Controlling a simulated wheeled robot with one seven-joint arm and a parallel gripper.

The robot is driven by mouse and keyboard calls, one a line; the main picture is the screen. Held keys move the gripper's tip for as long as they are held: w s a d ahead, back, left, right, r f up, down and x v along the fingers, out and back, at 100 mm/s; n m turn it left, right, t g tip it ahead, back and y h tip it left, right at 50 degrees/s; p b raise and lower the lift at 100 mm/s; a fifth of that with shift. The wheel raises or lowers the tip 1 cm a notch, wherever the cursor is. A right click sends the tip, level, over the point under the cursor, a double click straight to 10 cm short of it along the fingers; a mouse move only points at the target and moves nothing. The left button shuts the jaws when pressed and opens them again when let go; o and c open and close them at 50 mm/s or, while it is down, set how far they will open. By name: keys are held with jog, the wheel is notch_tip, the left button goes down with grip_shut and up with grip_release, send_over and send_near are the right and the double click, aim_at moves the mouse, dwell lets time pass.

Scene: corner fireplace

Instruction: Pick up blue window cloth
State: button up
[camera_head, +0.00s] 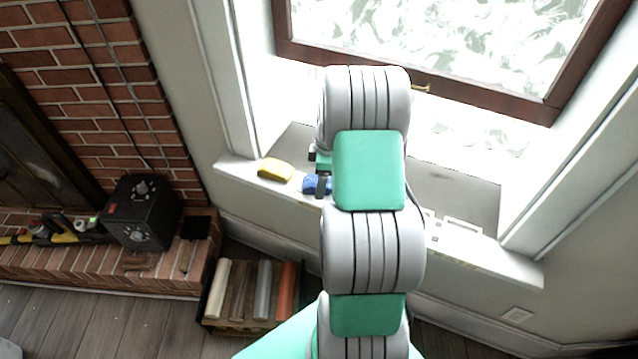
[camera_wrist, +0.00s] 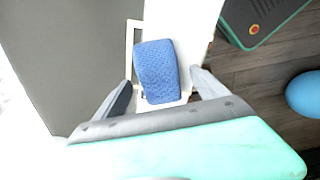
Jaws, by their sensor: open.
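The blue window cloth (camera_head: 312,184) lies on the white window sill, partly hidden behind my arm in the head view. In the wrist view the blue cloth (camera_wrist: 157,71) is a textured, folded block lying between and just beyond my fingertips. My gripper (camera_wrist: 158,88) is open, with one finger on each side of the cloth's near end. I cannot tell whether either finger touches it. In the head view only a dark part of my gripper (camera_head: 321,186) shows beside the cloth.
A yellow sponge-like block (camera_head: 275,169) lies on the sill (camera_head: 235,165) left of the cloth. A wood-framed window (camera_head: 440,87) stands behind. A black box (camera_head: 142,212) sits on the brick hearth (camera_head: 90,262). A crate of rolls (camera_head: 250,292) stands on the floor below.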

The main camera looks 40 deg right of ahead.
jog(key=shift+c, duration=0.5)
jog(key=c, duration=1.5)
jog(key=shift+r, duration=1.45)
jog(key=s+a+r, duration=0.2)
jog(key=s+r, duration=0.1)
jog(key=s, duration=0.1)
jog(key=s+a+r+b, duration=0.1)
jog(key=s+a+r, duration=0.1)
jog(key=s+r, duration=0.1)
jog(key=s+a+r, duration=0.2)
jog(key=s+r, duration=0.2)
jog(key=s, duration=0.1)
jog(key=shift+s+a, duration=0.1)
jog(key=shift+s, duration=0.25)
jog(key=o, duration=0.9)
jog(key=c, duration=0.6)
